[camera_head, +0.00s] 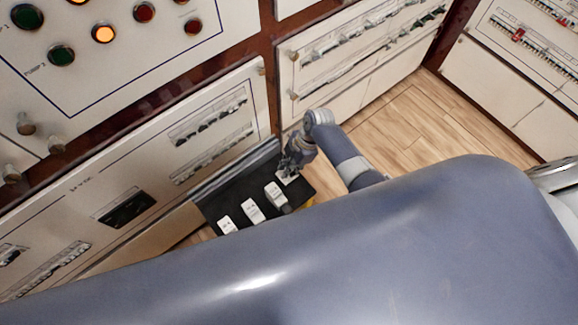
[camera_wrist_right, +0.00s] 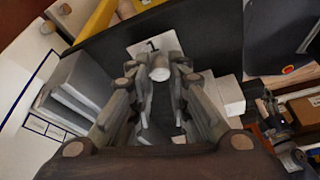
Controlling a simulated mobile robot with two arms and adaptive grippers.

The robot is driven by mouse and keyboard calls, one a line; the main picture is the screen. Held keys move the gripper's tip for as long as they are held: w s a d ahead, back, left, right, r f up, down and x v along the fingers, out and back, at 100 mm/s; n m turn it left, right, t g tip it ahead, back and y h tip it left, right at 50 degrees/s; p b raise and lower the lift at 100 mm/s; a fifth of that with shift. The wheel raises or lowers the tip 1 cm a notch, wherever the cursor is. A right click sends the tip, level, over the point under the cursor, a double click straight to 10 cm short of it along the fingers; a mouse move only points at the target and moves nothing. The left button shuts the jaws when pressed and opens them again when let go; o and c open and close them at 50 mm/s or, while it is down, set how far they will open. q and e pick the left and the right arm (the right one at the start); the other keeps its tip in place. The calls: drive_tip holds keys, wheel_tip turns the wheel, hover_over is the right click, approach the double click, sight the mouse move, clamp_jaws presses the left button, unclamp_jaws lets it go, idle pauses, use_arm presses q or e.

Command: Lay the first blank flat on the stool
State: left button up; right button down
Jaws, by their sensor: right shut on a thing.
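My right gripper (camera_head: 290,165) is at the far end of a black flat top (camera_head: 237,186), which looks like the stool's top. In the right wrist view the gripper (camera_wrist_right: 160,70) is shut on a small pale rounded piece (camera_wrist_right: 159,69). A white plate (camera_wrist_right: 150,46) with a dark mark is right at the fingertips, against the black top; whether the pale piece belongs to it I cannot tell. The plate also shows under the gripper in the head view (camera_head: 288,178). Several white labelled pieces (camera_head: 253,210) stand in a row on the black top. My left gripper is not in view.
Cream breaker panels (camera_head: 130,180) stand close behind the black top, with another panel (camera_head: 365,50) to the right. A yellow part (camera_wrist_right: 97,22) shows beyond the black top. Clear wooden floor (camera_head: 420,120) lies to the right. My own body covers the lower picture.

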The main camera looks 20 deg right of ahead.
drive_tip(key=shift+f, duration=0.3)
drive_tip(key=c, duration=1.4)
unclamp_jaws()
drive_tip(key=shift+c, duration=0.2)
drive_tip(key=v, duration=1.2)
